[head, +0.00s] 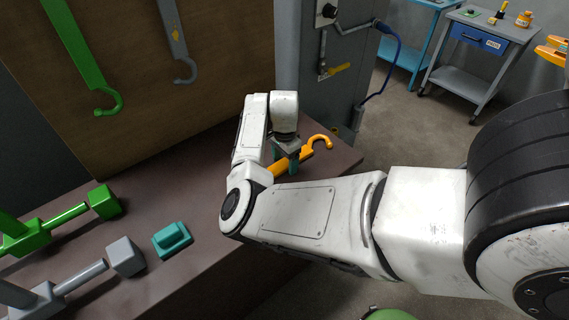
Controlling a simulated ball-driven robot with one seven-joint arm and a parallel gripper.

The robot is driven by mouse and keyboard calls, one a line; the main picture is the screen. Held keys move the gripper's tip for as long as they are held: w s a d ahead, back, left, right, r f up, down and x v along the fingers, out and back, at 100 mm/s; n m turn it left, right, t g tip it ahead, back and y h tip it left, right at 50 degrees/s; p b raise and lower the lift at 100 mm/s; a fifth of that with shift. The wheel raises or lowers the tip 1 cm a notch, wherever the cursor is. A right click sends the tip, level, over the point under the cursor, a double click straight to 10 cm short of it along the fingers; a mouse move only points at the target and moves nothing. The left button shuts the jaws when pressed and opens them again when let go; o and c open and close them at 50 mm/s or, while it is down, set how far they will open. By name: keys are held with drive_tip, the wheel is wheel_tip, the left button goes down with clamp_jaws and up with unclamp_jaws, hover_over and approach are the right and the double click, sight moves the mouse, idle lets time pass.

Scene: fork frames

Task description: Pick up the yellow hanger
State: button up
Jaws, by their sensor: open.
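The yellow hanger (317,146) lies on the dark table near its far right corner, with its hook end pointing right and up in the head view. My gripper (287,164) is over the hanger's straight part, with teal fingers pointing down at it. The fingers are apart, and one shows in front of the hanger. I cannot tell whether they touch it. My wrist and forearm hide the hanger's left end.
A green hanger (85,60) and a grey hanger (176,38) hang on the brown board behind the table (190,170). Green and grey stands (105,201) (125,257) and a teal block (172,240) occupy the left. A grey cabinet (305,85) stands behind the corner.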

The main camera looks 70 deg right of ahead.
clamp_jaws()
drive_tip(key=shift+r, duration=0.1)
idle(0.4)
drive_tip(key=shift+r, duration=0.15)
